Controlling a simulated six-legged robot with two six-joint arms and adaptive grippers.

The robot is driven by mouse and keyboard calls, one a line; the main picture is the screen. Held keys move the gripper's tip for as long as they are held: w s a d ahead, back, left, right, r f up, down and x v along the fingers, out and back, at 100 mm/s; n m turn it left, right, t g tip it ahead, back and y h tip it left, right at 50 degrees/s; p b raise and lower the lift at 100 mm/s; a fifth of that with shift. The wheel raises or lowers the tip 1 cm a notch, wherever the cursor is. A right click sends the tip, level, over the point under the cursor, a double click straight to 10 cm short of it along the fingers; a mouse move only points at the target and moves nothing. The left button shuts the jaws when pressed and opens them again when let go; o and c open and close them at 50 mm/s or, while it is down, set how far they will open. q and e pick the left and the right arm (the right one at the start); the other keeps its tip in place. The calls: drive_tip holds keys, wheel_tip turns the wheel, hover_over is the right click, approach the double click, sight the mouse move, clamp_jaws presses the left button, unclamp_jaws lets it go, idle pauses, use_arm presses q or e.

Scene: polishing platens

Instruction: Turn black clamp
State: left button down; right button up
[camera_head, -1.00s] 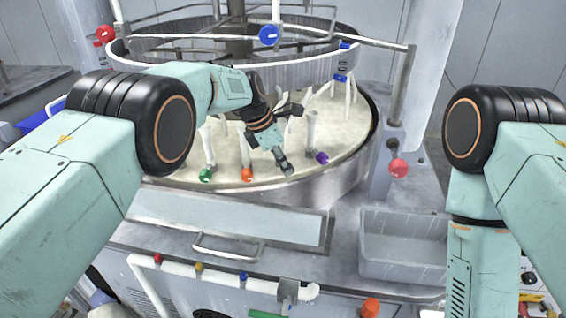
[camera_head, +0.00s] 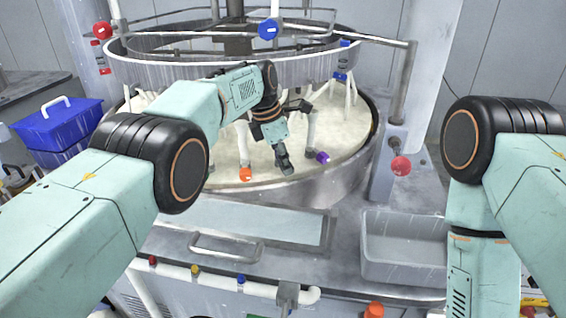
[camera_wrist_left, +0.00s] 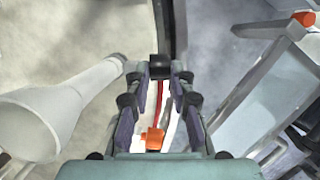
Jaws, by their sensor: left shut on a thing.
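A small black piece that I take for the black clamp (camera_wrist_left: 159,67) sits between the fingertips of my left gripper (camera_wrist_left: 159,80) in the left wrist view. The fingers are shut on it. In the head view my left gripper (camera_head: 284,160) points down at the near rim of the round polishing platen (camera_head: 345,165); its fingers largely hide the clamp there. An orange clamp (camera_head: 246,174) is to its left and a purple clamp (camera_head: 322,157) to its right, both on white pipes. My right gripper is out of view.
A grey open bin (camera_head: 404,245) stands at the front right. A handled panel (camera_head: 250,222) and a white pipe with coloured knobs (camera_head: 215,276) lie in front. A blue crate (camera_head: 60,128) is at the far left. A red knob (camera_head: 401,166) is right of the platen.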

use_arm(q)
drive_tip(key=shift+w+r, duration=0.1)
drive_tip(key=shift+r, duration=0.1)
drive_tip(key=c, duration=1.5)
unclamp_jaws()
drive_tip(key=o, duration=0.3)
drive_tip(key=shift+o, duration=0.2)
drive_tip(key=shift+f, duration=0.1)
drive_tip(key=v, duration=1.2)
